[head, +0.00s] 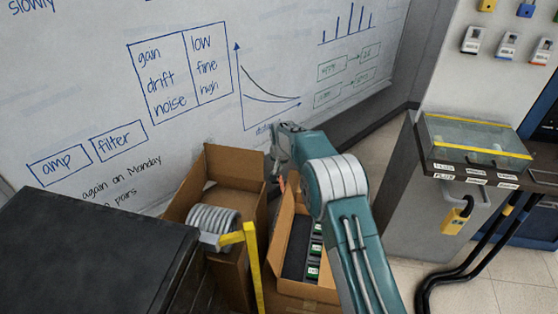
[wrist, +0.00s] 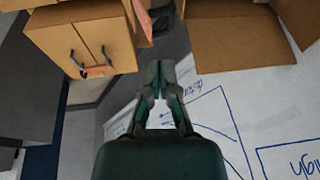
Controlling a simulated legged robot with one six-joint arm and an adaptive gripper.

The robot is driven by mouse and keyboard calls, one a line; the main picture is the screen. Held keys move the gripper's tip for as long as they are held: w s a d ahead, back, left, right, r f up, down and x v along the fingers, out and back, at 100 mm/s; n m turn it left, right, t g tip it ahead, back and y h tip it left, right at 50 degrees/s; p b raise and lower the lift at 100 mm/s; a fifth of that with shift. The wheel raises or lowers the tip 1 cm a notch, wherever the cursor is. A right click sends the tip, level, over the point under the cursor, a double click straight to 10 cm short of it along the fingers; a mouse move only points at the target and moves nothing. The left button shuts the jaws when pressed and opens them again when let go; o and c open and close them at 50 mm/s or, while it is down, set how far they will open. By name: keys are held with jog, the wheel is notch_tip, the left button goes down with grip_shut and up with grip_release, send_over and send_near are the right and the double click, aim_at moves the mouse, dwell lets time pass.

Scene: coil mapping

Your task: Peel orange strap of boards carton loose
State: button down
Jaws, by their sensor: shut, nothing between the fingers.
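The boards carton (head: 303,292) is an open brown box with green-marked boards (head: 313,262) standing in it. A small orange piece also shows at the carton's rim in the head view (head: 282,185). My gripper (wrist: 167,68) is shut and empty, its fingertips together to the right of the strap and apart from it. In the head view my arm partly hides the gripper and carton.
A whiteboard (head: 110,60) rises behind. A grey cabinet (head: 400,190) stands right, with some clear floor (head: 500,275).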

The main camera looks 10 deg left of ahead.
jog(key=f, duration=0.2)
jog(key=a+f, duration=0.1)
jog(key=f, duration=0.3)
jog(key=shift+w+a, duration=0.3)
jog(key=shift+a, duration=0.1)
jog(key=shift+s, duration=0.1)
